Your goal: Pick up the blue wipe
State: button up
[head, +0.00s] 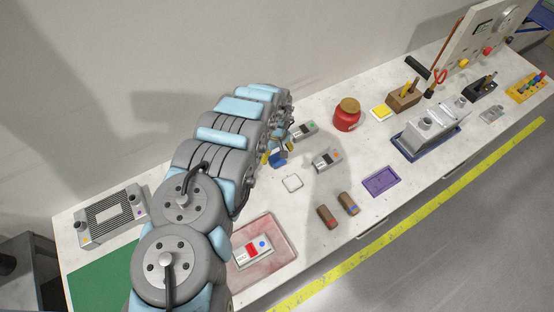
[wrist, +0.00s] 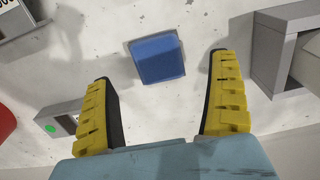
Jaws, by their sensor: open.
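The blue wipe (wrist: 158,58) lies on the white bench top and shows as a small blue block in the wrist view. In the head view the blue wipe (head: 278,160) shows partly beside the end of my arm. My gripper (wrist: 162,68) is open, with one yellow-padded finger on each side of the wipe's position in the wrist view. The wipe sits between and slightly beyond the fingertips, apart from both. In the head view my gripper (head: 275,150) is largely hidden by my arm.
Close by are a grey device with a green button (head: 305,130), another grey device (head: 327,159) and a white square (head: 292,183). A red jar (head: 347,115) stands farther right. A purple tray (head: 381,181) and a pink tray (head: 283,247) lie nearer the front.

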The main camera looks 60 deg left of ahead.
aim_at(277, 158)
jog(key=shift+w+f, duration=0.1)
jog(key=shift+f, duration=1.9)
jog(key=shift+c, duration=0.2)
jog(key=c, duration=1)
